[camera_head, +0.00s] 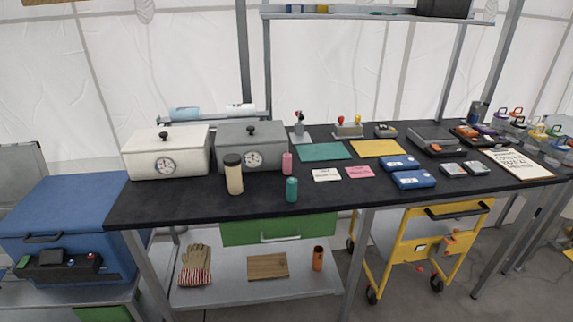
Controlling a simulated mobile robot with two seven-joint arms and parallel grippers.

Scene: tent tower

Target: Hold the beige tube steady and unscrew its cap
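A beige tube (235,178) with a dark cap (232,160) stands upright on the black table, left of its middle. The cap sits on top of the tube. It stands in front of the grey lidded box with a dial. Neither of my grippers is in view, and nothing touches the tube.
The black table (330,202) also holds a white box (166,155), a grey box (258,134), a pink bottle (287,163) and a teal bottle (292,189) near the tube. Blue cases (414,179) lie further right. The table front left of the tube is clear.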

